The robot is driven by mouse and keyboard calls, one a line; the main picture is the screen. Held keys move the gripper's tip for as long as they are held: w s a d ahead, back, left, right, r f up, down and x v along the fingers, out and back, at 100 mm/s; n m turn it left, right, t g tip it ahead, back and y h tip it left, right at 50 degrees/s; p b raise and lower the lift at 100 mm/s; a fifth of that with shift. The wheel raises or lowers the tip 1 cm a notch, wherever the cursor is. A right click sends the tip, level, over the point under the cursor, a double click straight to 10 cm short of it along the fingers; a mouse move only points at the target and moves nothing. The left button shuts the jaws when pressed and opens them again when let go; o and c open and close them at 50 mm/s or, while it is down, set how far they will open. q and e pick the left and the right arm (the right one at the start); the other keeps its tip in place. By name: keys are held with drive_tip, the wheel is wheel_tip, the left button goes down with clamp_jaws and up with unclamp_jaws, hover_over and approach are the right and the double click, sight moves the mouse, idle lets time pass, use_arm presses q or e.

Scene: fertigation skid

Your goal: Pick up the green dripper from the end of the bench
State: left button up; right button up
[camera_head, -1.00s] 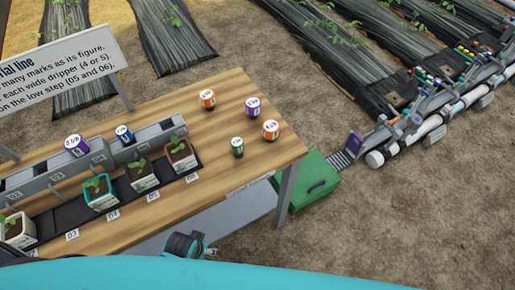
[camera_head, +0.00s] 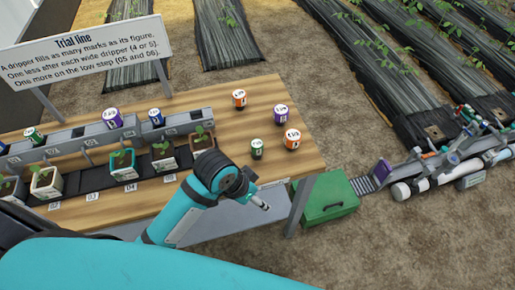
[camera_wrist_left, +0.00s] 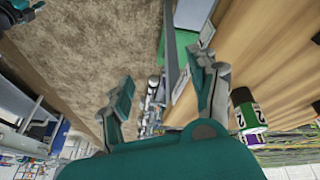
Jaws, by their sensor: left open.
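The green dripper (camera_head: 257,149) is a small upright cylinder with a white top, standing on the wooden bench (camera_head: 230,165) near its right end. In the left wrist view the green dripper (camera_wrist_left: 248,112) shows to the right of the fingers, with a figure 2 on its label. My left gripper (camera_head: 261,203) is in front of the bench's front edge, apart from the dripper and nearer the camera. In the left wrist view my left gripper (camera_wrist_left: 160,88) has its two fingers spread with nothing between them.
Two orange drippers (camera_head: 239,99) (camera_head: 292,139) and a purple dripper (camera_head: 281,115) stand near the green one. A grey rack with potted seedlings (camera_head: 162,154) fills the bench's left. A green box (camera_head: 328,199) stands beside the bench's right end.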

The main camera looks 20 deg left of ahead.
use_arm(q)
drive_tip(key=w+d+r+m, duration=0.2)
drive_tip(key=w+r, duration=0.1)
drive_tip(key=w, duration=0.2)
wheel_tip(320, 180, up, 15)
drive_tip(key=m+g+y, duration=0.3)
hover_over(257, 143)
drive_tip(key=f, duration=0.7)
drive_tip(key=f+p, duration=0.1)
drive_tip(key=f, duration=0.3)
drive_tip(key=shift+w, duration=0.3)
drive_tip(key=f, duration=0.3)
drive_tip(key=f+p, duration=0.1)
drive_tip(key=shift+s+f, duration=0.4)
drive_tip(key=shift+f, duration=0.4)
drive_tip(key=c, duration=1)
drive_tip(key=shift+r, duration=0.15)
drive_tip(key=shift+c, duration=0.2)
